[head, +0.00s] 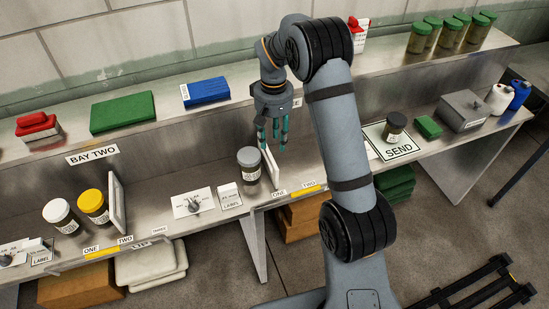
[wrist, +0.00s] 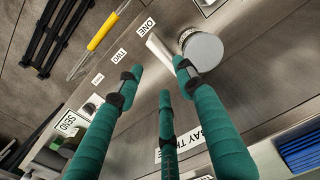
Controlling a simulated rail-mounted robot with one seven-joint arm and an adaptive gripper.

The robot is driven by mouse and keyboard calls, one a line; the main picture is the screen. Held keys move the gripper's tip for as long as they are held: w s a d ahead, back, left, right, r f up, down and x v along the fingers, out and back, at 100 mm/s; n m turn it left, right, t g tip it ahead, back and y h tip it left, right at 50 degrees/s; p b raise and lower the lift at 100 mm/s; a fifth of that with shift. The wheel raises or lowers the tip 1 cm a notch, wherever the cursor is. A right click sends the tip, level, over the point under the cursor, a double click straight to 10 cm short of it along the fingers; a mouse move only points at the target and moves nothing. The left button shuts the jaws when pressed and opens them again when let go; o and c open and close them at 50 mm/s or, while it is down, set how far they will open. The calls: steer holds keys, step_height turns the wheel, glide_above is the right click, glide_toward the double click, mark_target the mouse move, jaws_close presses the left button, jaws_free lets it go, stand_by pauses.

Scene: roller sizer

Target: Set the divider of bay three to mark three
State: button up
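The divider of bay three is a thin white upright panel (head: 271,166) beside a grey-lidded jar (head: 249,165). Its front bottom end is near the ONE label (head: 278,194); the TWO label (head: 309,184) is to its right. In the wrist view the divider (wrist: 160,48) shows as a pale strip beyond my fingertips, beside the jar's lid (wrist: 203,50). Labels ONE (wrist: 148,25) and TWO (wrist: 120,57) run along the edge, with a third, unreadable label (wrist: 97,80) further along. My gripper (head: 273,146), with teal fingers, is open over the divider's upper end. Contact cannot be told.
A dark-lidded jar (head: 395,127) stands on the SEND mat (head: 372,129), right of my arm. Bay two's divider (head: 117,203) and two jars stand left. The shelf right of bay three's divider looks clear, partly hidden by my arm.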

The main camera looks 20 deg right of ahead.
steer(key=f+p, duration=0.1)
steer(key=f, duration=0.4)
steer(key=f+p, duration=0.1)
steer(key=f, duration=0.3)
steer(key=shift+d+f, duration=0.2)
steer(key=shift+f, duration=0.15)
steer(key=c, duration=0.4)
jaws_close()
